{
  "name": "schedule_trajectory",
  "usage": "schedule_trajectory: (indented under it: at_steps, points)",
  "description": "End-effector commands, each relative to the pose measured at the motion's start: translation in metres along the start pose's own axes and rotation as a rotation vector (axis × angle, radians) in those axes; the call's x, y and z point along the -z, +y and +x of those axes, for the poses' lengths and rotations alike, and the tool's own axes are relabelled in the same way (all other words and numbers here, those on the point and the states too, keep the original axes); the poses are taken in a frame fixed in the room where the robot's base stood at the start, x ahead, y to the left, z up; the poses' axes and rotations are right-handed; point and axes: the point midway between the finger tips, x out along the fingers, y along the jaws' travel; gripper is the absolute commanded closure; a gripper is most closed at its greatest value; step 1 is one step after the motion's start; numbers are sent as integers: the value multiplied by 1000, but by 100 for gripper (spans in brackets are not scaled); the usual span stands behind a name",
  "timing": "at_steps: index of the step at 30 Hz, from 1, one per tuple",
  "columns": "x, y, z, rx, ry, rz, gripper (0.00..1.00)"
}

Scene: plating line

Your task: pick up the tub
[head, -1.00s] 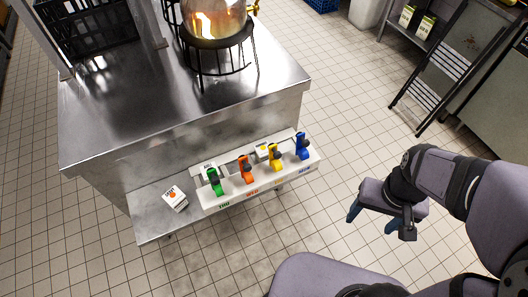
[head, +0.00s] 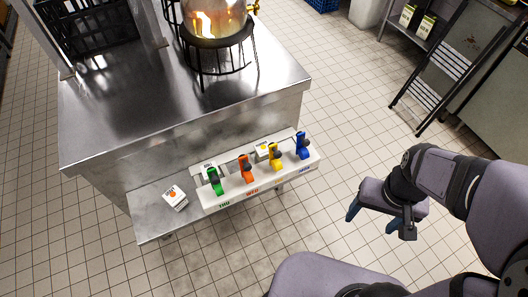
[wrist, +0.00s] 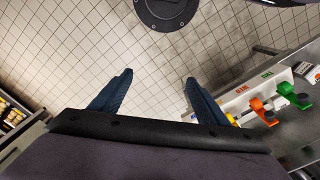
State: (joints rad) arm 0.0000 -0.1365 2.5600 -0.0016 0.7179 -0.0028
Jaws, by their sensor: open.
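A small white tub-like pack (head: 175,199) with an orange mark sits at the left end of the low steel shelf in the head view. Two more small white packs, one (head: 208,169) behind the green clip and one (head: 262,151) near the yellow clip, are partly hidden. I cannot tell for certain which one is the tub. My gripper (head: 380,220) is open and empty over the floor, well to the right of the shelf. In the wrist view its two blue fingers (wrist: 158,76) stand apart with only floor tiles between them.
A white rack (head: 262,186) with green, orange, yellow and blue clips lines the shelf front. Behind it, a steel counter (head: 130,125) carries a glowing vessel (head: 213,20) on a stand and a black crate (head: 85,25). A folded step ladder (head: 440,70) stands at right. Floor between is clear.

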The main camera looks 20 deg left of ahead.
Motion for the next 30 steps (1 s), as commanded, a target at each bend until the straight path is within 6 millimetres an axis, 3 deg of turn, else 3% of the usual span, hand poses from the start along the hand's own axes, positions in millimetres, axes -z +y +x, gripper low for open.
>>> schedule_trajectory:
  at_steps: [5,8,14,18,24,30]
  points:
    - [4,-2,2,1,10,-4,31]
    - [17,-7,8,2,46,-14,31]
    - [75,-36,33,24,218,-61,31]
    - [128,-76,51,66,394,-105,31]
    - [188,-148,67,169,655,-163,31]
    - [219,-222,70,307,888,-208,31]
